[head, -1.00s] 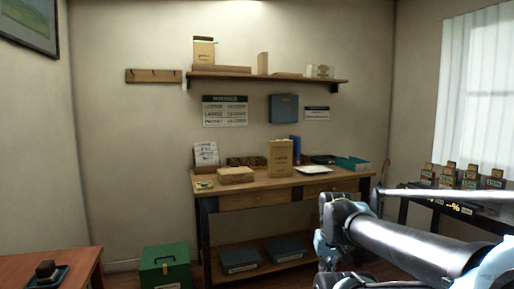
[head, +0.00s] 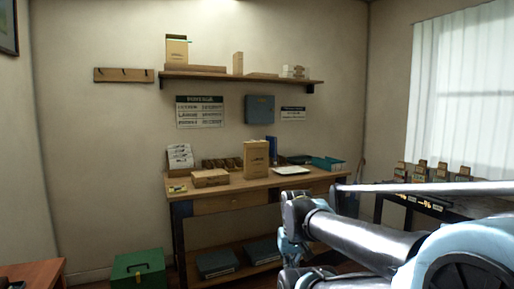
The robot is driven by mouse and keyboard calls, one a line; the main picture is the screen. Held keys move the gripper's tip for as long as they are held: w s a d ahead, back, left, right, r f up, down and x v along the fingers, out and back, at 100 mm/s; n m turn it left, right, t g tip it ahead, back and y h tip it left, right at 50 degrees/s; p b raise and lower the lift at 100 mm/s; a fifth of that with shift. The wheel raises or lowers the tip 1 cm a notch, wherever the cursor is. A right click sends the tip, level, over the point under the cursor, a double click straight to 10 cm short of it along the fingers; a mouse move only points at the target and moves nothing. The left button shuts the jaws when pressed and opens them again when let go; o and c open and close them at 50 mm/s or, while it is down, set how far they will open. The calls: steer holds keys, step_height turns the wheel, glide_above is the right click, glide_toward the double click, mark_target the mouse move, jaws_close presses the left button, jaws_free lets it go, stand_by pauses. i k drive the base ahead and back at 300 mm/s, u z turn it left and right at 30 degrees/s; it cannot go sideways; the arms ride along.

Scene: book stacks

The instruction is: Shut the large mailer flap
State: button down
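A tall tan paper mailer (head: 256,160) stands upright on the wooden workbench (head: 225,189), near the middle. It has dark print on its front, too small to read surely. Its top edge shows, but I cannot tell how its flap lies. A second, smaller tan mailer (head: 177,50) with a raised top stands on the wall shelf. A flat tan carton (head: 210,178) lies on the bench to the left of the tall mailer. My arm reaches in from the lower right, well in front of the bench. I cannot make out my gripper's fingers.
A teal tray (head: 328,163) and a white sheet or pad (head: 292,170) lie on the bench's right side. A green box (head: 138,270) stands on the floor at the left. A dark side table (head: 425,203) with several small boxes stands at the right.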

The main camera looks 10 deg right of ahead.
mark_target(252, 145)
steer(key=i, duration=0.85)
